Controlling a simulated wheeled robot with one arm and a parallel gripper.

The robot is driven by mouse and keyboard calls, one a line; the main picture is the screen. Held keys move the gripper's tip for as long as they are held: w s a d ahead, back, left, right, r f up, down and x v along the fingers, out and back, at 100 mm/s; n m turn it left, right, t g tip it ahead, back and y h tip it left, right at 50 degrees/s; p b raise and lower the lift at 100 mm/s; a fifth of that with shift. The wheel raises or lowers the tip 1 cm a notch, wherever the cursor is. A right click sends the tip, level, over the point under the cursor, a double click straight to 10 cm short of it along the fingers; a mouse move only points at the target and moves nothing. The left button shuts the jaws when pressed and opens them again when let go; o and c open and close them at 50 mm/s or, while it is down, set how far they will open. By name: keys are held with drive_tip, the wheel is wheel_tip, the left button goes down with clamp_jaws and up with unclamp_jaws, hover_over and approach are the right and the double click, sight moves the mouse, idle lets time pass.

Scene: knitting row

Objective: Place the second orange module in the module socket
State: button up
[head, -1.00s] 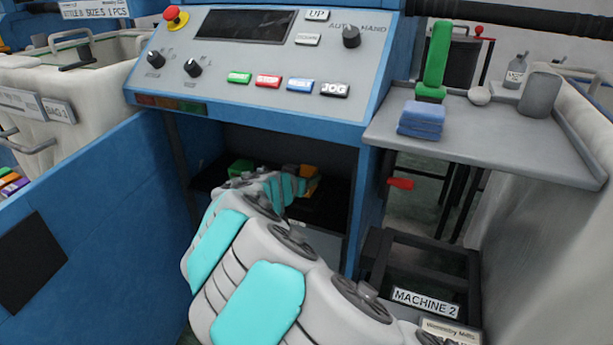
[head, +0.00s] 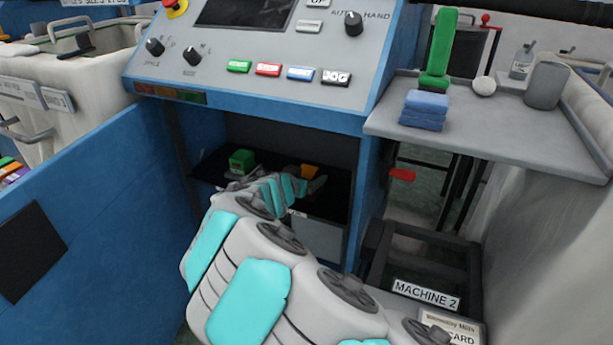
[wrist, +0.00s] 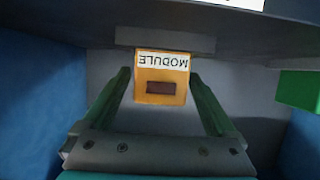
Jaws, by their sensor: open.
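The orange module (head: 310,171) is inside the dark compartment under the control panel, in the head view. In the wrist view the orange module (wrist: 161,91) shows a dark red patch and an upside-down white MODULE label at its upper edge. My gripper (wrist: 160,78) is open, its two green fingers on either side of the module, with visible gaps. In the head view my gripper (head: 303,188) is partly hidden by my arm. A grey bar (wrist: 165,40) lies just behind the module; I cannot tell whether it is the socket.
A green block (head: 242,160) sits left in the compartment; a green block (wrist: 298,90) also shows at the wrist view's right. The control panel (head: 215,68) overhangs the opening. Blue walls flank it. A grey shelf (head: 490,130) with blue cloths (head: 424,110) stands at right.

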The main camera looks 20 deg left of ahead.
drive_tip(key=shift+r, duration=0.2)
drive_tip(key=shift+s, duration=0.35)
drive_tip(key=d+b+v, duration=0.1)
drive_tip(key=v, duration=1)
drive_tip(key=shift+a+b, duration=0.35)
drive_tip(key=shift+a, duration=0.15)
drive_tip(key=shift+s, duration=0.15)
